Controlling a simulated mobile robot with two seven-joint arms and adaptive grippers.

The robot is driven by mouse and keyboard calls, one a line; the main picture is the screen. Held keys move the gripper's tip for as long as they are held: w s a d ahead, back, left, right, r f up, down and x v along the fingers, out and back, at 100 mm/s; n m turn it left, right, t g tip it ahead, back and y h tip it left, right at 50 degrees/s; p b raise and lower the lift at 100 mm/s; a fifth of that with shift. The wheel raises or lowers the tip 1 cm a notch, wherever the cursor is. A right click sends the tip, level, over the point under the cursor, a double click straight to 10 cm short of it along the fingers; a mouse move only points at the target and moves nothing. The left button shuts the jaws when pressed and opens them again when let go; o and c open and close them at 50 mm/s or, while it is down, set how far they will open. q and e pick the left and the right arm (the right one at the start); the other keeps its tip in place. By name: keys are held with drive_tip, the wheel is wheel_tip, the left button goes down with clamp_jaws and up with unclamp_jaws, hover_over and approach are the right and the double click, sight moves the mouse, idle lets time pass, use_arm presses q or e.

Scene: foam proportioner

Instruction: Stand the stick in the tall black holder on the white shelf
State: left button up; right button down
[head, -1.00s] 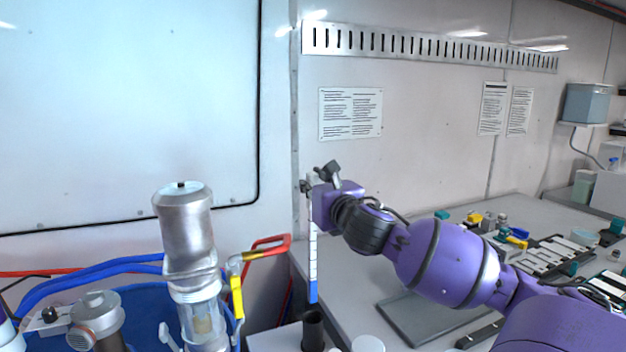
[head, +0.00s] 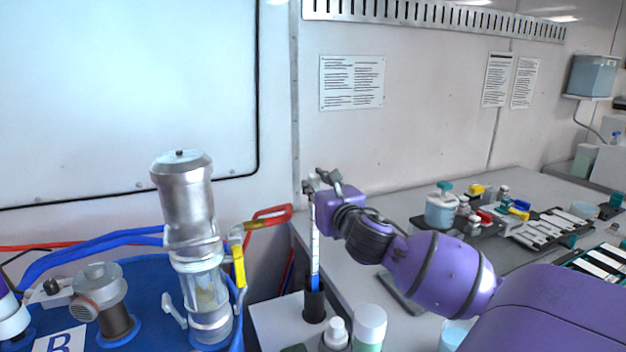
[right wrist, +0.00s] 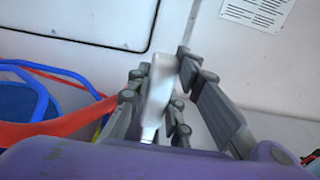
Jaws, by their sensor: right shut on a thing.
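The stick (head: 315,240) is long and upright, white above with a blue lower part. My right gripper (head: 311,184) is shut on its top end; the pale top also shows between the fingers in the right wrist view (right wrist: 158,90). The tall black holder (head: 314,305) stands on the white shelf (head: 270,318). The stick's blue lower end meets the holder's mouth and appears to be inside it; how deep I cannot tell. My left gripper is not in view.
A white-capped bottle (head: 369,325) and a smaller white bottle (head: 336,333) stand just right of the holder. A blue drum (head: 70,300) with metal fittings and a red-handled lever (head: 268,214) are to the left. The grey bench (head: 400,205) is behind my right arm.

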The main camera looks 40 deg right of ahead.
drive_tip(key=shift+f+b, duration=0.45)
drive_tip(key=shift+f, duration=1.45)
drive_tip(key=c, duration=1.5)
unclamp_jaws()
drive_tip(key=v, duration=1.2)
drive_tip(key=shift+r, duration=0.1)
